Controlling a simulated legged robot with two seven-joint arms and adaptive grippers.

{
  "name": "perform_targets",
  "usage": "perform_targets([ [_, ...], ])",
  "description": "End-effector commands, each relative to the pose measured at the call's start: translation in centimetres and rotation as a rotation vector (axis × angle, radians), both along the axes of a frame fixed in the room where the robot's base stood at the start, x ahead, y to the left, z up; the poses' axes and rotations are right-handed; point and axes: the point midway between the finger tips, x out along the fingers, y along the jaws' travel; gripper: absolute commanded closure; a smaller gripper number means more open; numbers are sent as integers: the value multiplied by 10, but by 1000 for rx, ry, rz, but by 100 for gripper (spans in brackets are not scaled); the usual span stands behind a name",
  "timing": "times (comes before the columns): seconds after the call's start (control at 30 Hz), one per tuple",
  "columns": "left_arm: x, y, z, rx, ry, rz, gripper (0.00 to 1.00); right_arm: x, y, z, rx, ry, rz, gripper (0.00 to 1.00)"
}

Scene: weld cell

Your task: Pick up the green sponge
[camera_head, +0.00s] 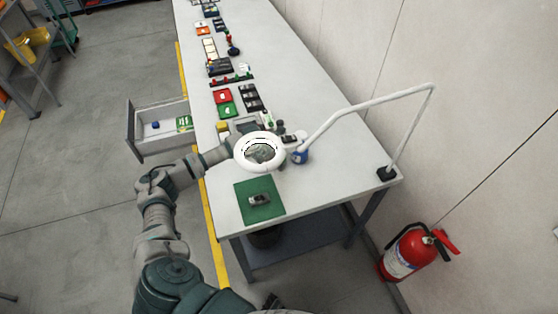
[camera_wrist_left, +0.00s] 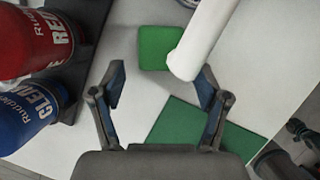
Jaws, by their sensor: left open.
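A flat green block with rounded corners, which looks like the green sponge (camera_wrist_left: 160,47), lies on the white table just beyond my left fingertips in the left wrist view. The white lamp ring (camera_wrist_left: 205,38) partly covers its right edge. In the head view I cannot make the sponge out clearly around the lamp ring (camera_head: 238,153). My left gripper (camera_wrist_left: 161,88) is open and empty, its fingers apart over bare table, short of the sponge. In the head view the lamp ring hides its fingers. My right gripper is in neither view.
A green mat (camera_head: 245,210) with a small grey object lies nearer; it also shows in the left wrist view (camera_wrist_left: 180,115). A red bottle (camera_wrist_left: 35,40) and a blue bottle (camera_wrist_left: 30,115) stand close at the left. A blue can (camera_head: 300,156) stands by the lamp. An open drawer (camera_head: 150,142) juts out left.

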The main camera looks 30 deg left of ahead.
Motion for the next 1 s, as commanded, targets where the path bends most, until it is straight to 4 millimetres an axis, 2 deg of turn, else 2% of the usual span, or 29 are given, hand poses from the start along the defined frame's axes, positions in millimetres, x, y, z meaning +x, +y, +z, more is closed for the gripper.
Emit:
perform_targets([
  [0.03,10,-3,1,-2,-1,1,25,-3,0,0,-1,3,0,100],
  [0.13,22,-7,-1,-1,1,0,25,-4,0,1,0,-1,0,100],
  [0.23,23,-6,-10,0,2,2,25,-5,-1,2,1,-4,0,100],
  [0.47,23,-6,-12,0,0,1,25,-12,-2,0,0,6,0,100],
  [0.6,23,-6,-12,-1,0,1,60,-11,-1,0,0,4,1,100],
  [0.67,23,-6,-12,-1,1,1,73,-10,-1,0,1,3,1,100],
  [1.0,23,-7,-11,0,0,0,73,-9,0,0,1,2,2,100],
])
